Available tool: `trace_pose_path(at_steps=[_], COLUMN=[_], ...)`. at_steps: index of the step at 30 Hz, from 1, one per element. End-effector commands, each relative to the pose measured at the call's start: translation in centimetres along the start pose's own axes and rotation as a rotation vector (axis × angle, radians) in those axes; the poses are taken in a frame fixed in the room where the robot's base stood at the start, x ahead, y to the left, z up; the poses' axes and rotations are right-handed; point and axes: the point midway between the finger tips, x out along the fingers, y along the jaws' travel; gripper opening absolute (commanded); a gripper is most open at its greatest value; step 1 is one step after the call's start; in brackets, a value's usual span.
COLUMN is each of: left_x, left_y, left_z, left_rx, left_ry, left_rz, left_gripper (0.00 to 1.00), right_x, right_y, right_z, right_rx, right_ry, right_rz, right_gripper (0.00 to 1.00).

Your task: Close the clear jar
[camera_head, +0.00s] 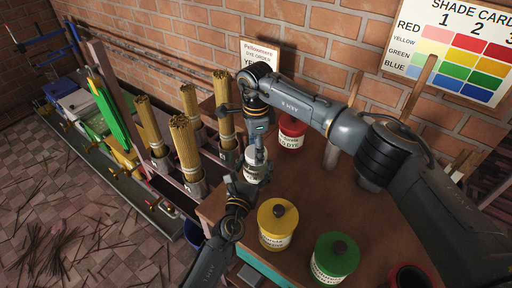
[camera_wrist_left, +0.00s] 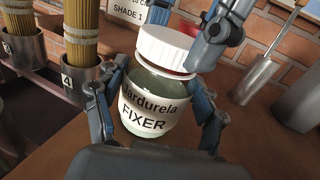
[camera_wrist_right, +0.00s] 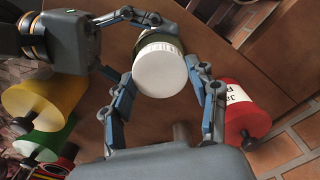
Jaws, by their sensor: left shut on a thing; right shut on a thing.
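The clear jar (camera_wrist_left: 150,118), labelled "Jardurela FIXER", stands upright at the table's left edge; its label also shows in the head view (camera_head: 254,168). Its white lid (camera_wrist_left: 165,48) is on top, with a thin dark reddish line below it; I cannot tell whether it is fully seated. My left gripper (camera_wrist_left: 150,95) is shut on the jar body, one finger on each side. My right gripper (camera_wrist_right: 162,72) comes from above and is shut on the lid, which shows as a white disc (camera_wrist_right: 160,82) in the right wrist view. Its fingers hide part of the lid in the head view.
A yellow jar (camera_head: 277,228) and a green jar (camera_head: 335,262) stand on the table in front, and a red jar (camera_head: 291,133) behind. Holders with incense bundles (camera_head: 186,145) are to the left. A brick wall with a shade card (camera_head: 462,50) closes the back.

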Motion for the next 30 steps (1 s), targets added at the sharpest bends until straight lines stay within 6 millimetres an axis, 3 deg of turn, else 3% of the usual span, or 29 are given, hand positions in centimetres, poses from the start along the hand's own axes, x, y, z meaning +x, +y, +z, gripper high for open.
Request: trace_pose_path(at_steps=[30], left_x=[-0.01], left_y=[0.05], left_z=[-0.06], left_rx=[0.000], left_ry=[0.001], left_rz=[0.001], left_gripper=[0.00], right_x=[0.00], right_y=[-0.16], right_z=[-0.08], right_rx=[2.006], right_ry=[0.012], right_rz=[0.001], right_gripper=[0.49])
